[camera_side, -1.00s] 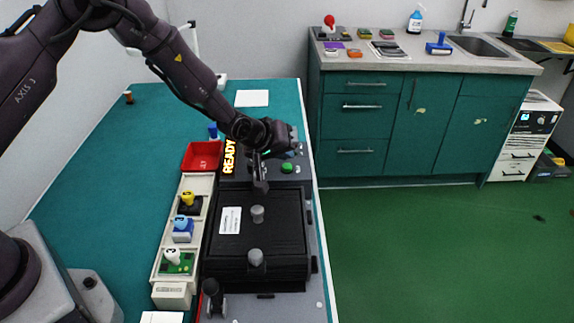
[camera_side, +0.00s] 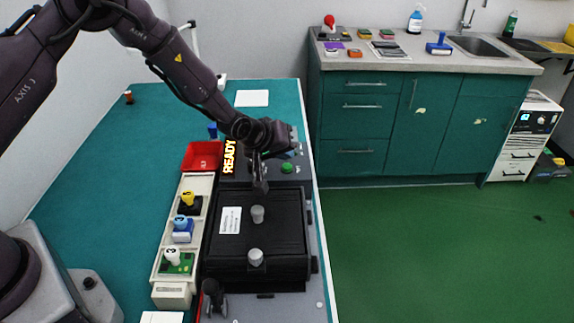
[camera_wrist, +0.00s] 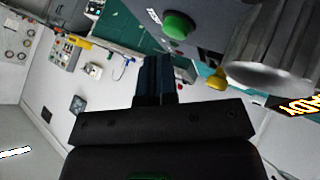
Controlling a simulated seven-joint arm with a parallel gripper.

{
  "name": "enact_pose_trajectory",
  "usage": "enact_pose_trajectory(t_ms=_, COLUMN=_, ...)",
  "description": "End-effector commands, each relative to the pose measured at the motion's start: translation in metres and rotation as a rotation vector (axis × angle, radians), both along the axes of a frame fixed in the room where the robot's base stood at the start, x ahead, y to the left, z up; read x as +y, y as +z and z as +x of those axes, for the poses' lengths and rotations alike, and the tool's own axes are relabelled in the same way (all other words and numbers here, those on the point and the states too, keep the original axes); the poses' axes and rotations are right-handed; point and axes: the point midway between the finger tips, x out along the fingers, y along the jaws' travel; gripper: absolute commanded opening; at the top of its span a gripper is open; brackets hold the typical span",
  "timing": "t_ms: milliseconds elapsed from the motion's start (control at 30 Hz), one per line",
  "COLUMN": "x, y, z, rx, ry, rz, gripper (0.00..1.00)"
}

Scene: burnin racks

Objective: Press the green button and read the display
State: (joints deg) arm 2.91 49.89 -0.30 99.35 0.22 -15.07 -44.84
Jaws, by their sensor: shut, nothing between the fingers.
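The green button (camera_side: 287,168) sits on the dark panel at the far end of the black fixture. It also shows at the top of the wrist view (camera_wrist: 178,25). The display (camera_side: 229,157) beside it, to its left, reads READY in yellow letters; part of it shows at the right edge of the wrist view (camera_wrist: 300,105). My gripper (camera_side: 261,187) is shut and empty. In the wrist view the closed fingers (camera_wrist: 155,75) point up below the button.
The black lidded fixture (camera_side: 280,225) has two grey knobs. A cream rack (camera_side: 167,270) with several numbered modules stands along its left, and a red bin (camera_side: 202,156) lies beyond the rack. The green table (camera_side: 110,190) is mostly clear on the left.

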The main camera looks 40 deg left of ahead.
Motion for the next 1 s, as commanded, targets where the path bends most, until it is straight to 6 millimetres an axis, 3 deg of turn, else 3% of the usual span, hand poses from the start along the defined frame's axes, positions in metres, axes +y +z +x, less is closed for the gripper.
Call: enact_pose_trajectory(t_ms=1000, x=0.0, y=-0.01, z=0.0, rx=0.0, ry=0.0, rz=0.0, gripper=0.0)
